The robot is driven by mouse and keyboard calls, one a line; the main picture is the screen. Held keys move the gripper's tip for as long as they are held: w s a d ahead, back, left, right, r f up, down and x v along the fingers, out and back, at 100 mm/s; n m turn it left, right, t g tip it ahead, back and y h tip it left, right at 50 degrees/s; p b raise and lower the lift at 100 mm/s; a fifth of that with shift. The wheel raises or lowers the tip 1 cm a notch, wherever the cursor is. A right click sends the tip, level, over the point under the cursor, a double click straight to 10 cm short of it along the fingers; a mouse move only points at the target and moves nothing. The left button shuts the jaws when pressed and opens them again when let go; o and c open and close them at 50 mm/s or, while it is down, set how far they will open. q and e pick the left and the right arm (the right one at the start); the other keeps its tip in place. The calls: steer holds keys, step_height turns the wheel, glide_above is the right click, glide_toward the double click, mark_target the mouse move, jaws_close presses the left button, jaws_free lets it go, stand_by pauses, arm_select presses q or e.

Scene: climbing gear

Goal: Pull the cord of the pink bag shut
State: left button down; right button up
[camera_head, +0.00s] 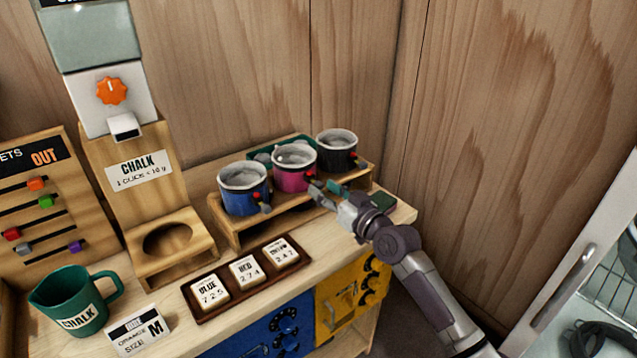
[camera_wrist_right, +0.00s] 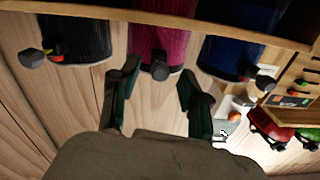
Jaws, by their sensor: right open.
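The pink bag (camera_head: 291,180) stands upright in the wooden rack, between the blue bag (camera_head: 240,200) and the black bag (camera_head: 338,158). Its round mouth is open, with pale contents inside. A cord end with a small bead and grey toggle (camera_wrist_right: 159,71) hangs at its front. My right gripper (camera_head: 322,188) is open just in front of the pink bag. In the right wrist view, which looks upside down, its fingers (camera_wrist_right: 158,76) stand on both sides of the toggle, apart from it. My left gripper is out of view.
A wooden tray of number tiles (camera_head: 238,309) lies in front of the rack. The chalk dispenser (camera_head: 113,95), green jug (camera_head: 68,302) and size M card (camera_head: 136,329) are at left. A dark flat object (camera_head: 382,201) lies by my right wrist. A wooden wall stands behind.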

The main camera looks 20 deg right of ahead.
mark_target(297, 182)
steer(key=shift+x, duration=1.35)
jaws_close()
